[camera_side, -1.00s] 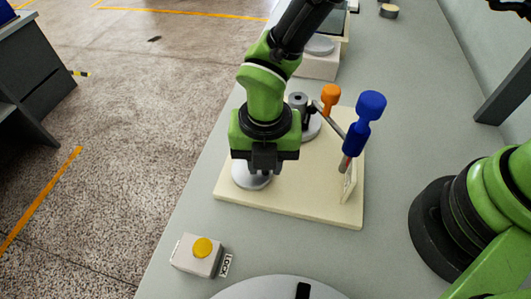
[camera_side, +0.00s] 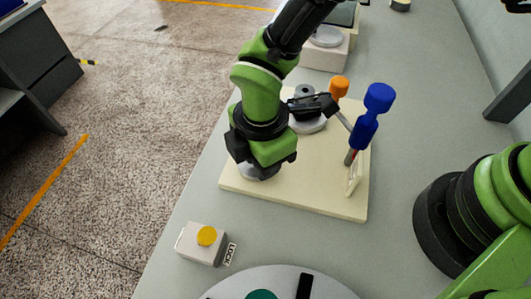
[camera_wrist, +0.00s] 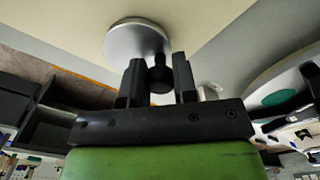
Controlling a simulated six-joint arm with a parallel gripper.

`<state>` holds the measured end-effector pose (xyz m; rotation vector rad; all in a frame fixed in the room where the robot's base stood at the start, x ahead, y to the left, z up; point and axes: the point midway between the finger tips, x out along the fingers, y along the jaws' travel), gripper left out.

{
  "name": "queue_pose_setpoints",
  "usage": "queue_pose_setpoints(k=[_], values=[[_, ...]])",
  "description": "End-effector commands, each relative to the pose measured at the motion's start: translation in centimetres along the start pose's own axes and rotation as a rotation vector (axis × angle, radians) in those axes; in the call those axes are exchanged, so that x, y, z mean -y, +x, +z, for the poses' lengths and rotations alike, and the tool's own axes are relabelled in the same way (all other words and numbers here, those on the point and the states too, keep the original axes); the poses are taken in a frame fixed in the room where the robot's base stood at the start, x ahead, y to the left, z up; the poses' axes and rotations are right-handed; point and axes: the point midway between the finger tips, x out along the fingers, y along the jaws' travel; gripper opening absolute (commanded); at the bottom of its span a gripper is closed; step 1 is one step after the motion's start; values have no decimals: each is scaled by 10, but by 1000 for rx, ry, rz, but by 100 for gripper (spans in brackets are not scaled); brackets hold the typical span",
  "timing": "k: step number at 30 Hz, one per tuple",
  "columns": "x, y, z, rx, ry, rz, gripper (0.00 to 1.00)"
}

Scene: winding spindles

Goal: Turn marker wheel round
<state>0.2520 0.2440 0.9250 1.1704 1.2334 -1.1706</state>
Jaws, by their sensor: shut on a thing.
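A grey wheel (camera_side: 247,175) lies on the cream base plate (camera_side: 330,203) and is mostly hidden by my gripper in the side view. In the wrist view the wheel (camera_wrist: 135,40) is a round grey disc with a short black knob (camera_wrist: 161,77) standing out from it. My gripper (camera_side: 264,167) is over the wheel, turned at an angle. In the wrist view the knob is between its two black fingers, and the gripper (camera_wrist: 158,70) is shut on it. I cannot make out any mark on the wheel.
A second grey spindle (camera_side: 306,122), an orange-topped post (camera_side: 339,87) and a tilted blue-handled tool (camera_side: 371,115) stand on the plate. A white box with a yellow button (camera_side: 206,236) and a LOCK label is in front. A round grey plate (camera_side: 335,288) lies at the bottom edge.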

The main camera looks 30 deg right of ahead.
Motion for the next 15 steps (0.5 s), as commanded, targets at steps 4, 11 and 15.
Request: queue_pose_setpoints(k=[4,11,15], values=[[-1,0,-4,-1,137,0,3],[-3,0,-8,-1,357,0,3],[-5,0,-11,-2,490,0,3]])
